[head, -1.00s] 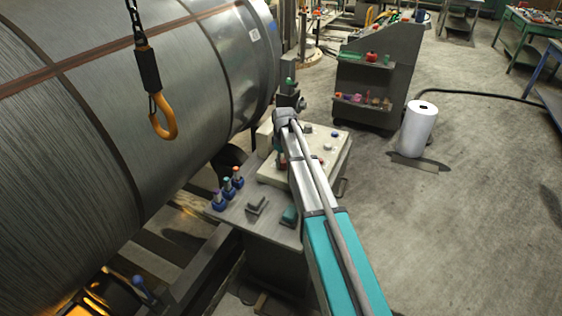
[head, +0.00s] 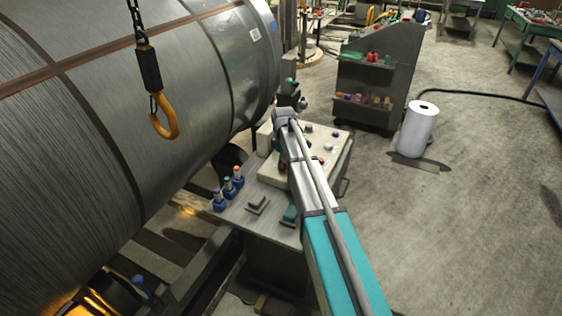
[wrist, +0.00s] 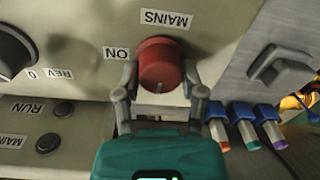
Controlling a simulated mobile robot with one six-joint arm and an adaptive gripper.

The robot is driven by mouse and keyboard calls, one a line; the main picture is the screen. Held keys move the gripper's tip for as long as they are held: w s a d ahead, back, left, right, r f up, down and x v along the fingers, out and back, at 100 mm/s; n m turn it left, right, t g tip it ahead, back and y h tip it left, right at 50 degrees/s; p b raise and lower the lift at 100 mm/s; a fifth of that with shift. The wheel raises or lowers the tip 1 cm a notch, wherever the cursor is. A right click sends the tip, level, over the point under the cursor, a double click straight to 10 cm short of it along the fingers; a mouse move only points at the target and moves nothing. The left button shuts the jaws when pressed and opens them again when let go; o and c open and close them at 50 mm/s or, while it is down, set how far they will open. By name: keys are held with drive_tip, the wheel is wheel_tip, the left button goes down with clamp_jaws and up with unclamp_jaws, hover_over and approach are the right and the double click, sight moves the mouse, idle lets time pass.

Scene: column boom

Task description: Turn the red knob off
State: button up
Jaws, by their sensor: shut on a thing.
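The red knob (wrist: 161,65) sits on the pale panel in the wrist view, beside an upside-down MAINS label (wrist: 166,19) and an upside-down ON label (wrist: 116,53). A small pale mark shows on the knob's face, toward the bottom of the picture. My gripper (wrist: 160,80) has one finger on each side of the knob and is shut on it. In the head view my arm reaches over the control desk (head: 269,176) and hides the knob and the gripper.
A dark knob (wrist: 12,54) and black buttons (wrist: 49,142) are on the same panel. An orange hook (head: 165,117) hangs before the large metal coil (head: 190,65).

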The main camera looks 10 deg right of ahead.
drive_tip(key=shift+w+d, duration=0.1)
drive_tip(key=shift+w, duration=0.05)
drive_tip(key=o, duration=1.2)
drive_tip(key=shift+c, duration=0.2)
drive_tip(key=shift+r, duration=0.1)
